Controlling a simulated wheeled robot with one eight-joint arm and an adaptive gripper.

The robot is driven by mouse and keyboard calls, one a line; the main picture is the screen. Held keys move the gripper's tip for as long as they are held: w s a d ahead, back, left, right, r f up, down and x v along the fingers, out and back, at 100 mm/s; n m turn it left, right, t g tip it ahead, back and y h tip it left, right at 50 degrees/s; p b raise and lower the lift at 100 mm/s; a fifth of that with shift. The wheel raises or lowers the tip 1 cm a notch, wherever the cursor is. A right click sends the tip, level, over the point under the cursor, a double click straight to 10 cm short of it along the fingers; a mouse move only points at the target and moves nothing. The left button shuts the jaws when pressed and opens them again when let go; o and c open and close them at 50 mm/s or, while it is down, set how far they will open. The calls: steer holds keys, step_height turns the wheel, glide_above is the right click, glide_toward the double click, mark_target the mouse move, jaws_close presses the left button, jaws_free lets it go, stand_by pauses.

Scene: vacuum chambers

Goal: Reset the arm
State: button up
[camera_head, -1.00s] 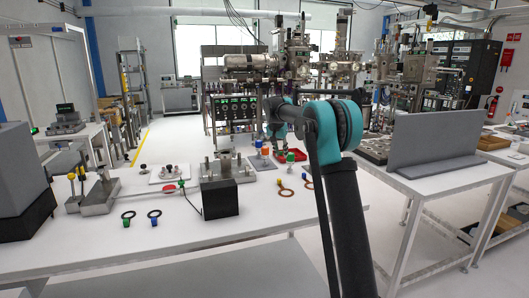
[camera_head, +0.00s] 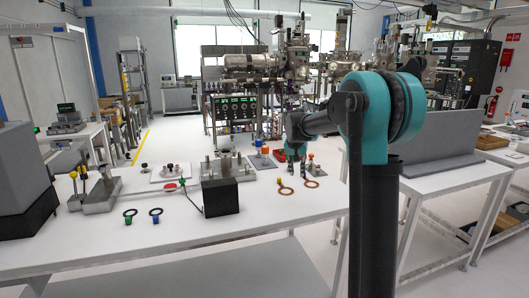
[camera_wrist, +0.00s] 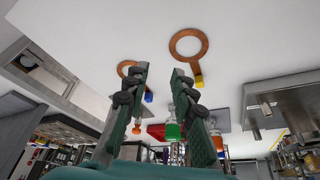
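My gripper (camera_head: 295,157) hangs above the right part of the white workbench (camera_head: 270,212), its fingers pointing down. In the wrist view its two green fingers (camera_wrist: 160,69) are apart with nothing between them. My teal and black arm bends high in the right half of the head view and reaches left to the gripper. Two copper rings with small coloured tags lie on the bench near the gripper: the left ring (camera_head: 286,190) and the right ring (camera_head: 311,184). The rings also show beyond the fingertips in the wrist view. Whether the fingertips touch the bench is unclear.
A black box (camera_head: 220,196) and a metal fixture (camera_head: 227,167) stand left of the gripper. A red tray (camera_head: 281,153) and small coloured-top parts (camera_head: 264,150) are close by. A grey panel (camera_head: 437,140) stands on the right table. The bench's front middle is clear.

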steer(key=s+d+f+n, duration=0.1)
steer(key=s+f, duration=0.5)
steer(key=s, duration=0.7)
steer(key=s+d+f+n+y, duration=0.1)
steer(key=s+f, duration=0.5)
steer(key=s, duration=0.7)
steer(key=s+d+f+n, duration=0.1)
steer(key=s+d+f, duration=0.2)
steer(key=s, duration=1)
step_height(320, 180, down, 3)
steer(key=shift+s+d+r+n, duration=0.1)
steer(key=shift+s+d+n, duration=0.2)
steer(key=shift+s, duration=0.1)
